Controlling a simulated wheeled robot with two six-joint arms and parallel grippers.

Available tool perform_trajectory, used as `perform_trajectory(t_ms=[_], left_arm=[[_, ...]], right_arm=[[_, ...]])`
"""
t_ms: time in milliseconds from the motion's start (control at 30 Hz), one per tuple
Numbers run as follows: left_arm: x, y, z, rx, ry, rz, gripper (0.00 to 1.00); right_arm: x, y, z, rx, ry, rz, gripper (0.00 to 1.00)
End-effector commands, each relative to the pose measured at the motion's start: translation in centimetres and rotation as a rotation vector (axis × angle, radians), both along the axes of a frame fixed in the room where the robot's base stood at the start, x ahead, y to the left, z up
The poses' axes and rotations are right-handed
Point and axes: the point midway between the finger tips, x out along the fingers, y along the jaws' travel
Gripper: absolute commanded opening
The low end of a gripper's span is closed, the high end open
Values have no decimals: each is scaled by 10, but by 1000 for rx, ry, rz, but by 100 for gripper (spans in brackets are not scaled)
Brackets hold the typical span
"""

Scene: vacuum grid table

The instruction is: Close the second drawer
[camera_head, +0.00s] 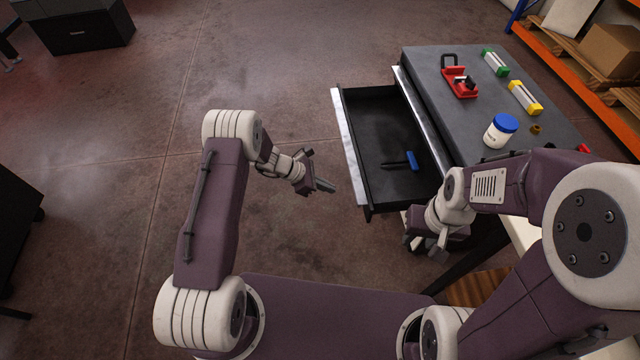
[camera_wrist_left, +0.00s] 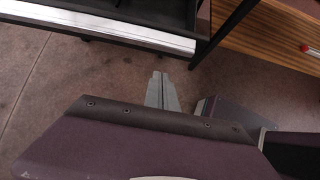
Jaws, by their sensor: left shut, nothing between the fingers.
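The open drawer (camera_head: 382,140) is black inside with a silver front edge, and is pulled out to the left from the grey-topped cabinet (camera_head: 430,62). It sits below another silver-edged front (camera_head: 418,108) close to the cabinet. In the left wrist view the open drawer's silver front (camera_wrist_left: 100,28) crosses the upper left. My left gripper (camera_head: 327,186) is shut and empty, just left of the drawer front and apart from it; its fingers also show in the wrist view (camera_wrist_left: 162,90). My right gripper (camera_head: 425,245) is near the drawer's lower right corner; its fingers are partly hidden.
A blue-handled tool (camera_head: 411,161) lies in the open drawer. A red clamp-like part (camera_head: 459,84), green-ended (camera_head: 496,62) and yellow-ended (camera_head: 525,98) blocks and a blue-lidded jar (camera_head: 498,132) stand on top. Orange shelving (camera_head: 575,72) is at right. The floor left of the drawer is clear.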

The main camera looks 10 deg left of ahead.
Motion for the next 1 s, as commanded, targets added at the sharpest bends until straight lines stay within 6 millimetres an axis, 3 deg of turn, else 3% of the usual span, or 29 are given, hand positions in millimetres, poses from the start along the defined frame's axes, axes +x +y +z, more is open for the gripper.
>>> perform_trajectory(t_ms=[133,400,1000], left_arm=[[5,-22,-25,0,2,-2,0],[14,-54,-20,1,0,0,0],[17,-63,-20,0,-1,-1,0]], right_arm=[[0,0,-8,0,0,0,38],[0,0,-7,0,0,0,38],[0,0,-10,0,0,0,38]])
